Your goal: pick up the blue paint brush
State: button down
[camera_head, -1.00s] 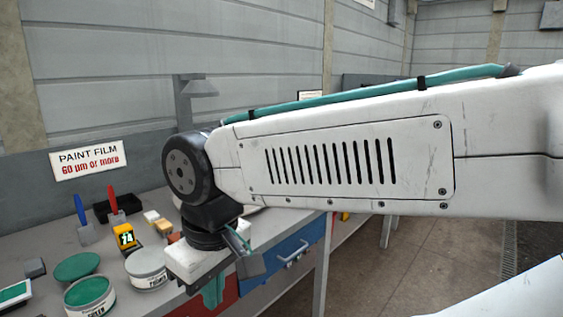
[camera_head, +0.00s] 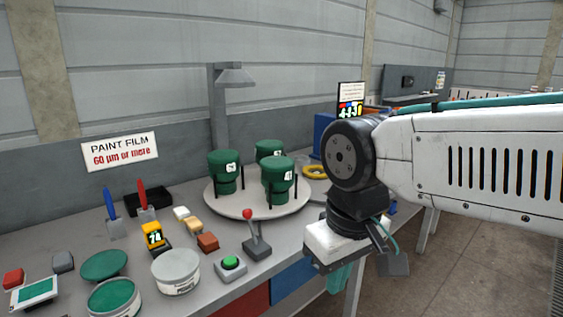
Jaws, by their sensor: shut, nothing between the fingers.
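The blue paint brush (camera_head: 110,206) stands near the back left of the workbench, its blue handle up and its grey head down. A red-handled brush (camera_head: 144,201) stands just to its right. My gripper (camera_head: 337,278) hangs below the white wrist block at the bench's front right edge, far to the right of the blue brush. Its teal fingers are shut and empty, and are partly hidden by the wrist.
A turntable (camera_head: 217,207) with several green pots stands mid-bench. A red-knobbed lever (camera_head: 256,240), a green button (camera_head: 231,265), a yellow gauge (camera_head: 154,237), a white can (camera_head: 176,272) and a green paint can (camera_head: 115,298) lie between my gripper and the brush. A black tray (camera_head: 150,200) is behind the brushes.

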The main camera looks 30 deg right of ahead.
aim_at(108, 199)
jog(key=i, duration=1)
jog(key=u, duration=0.7)
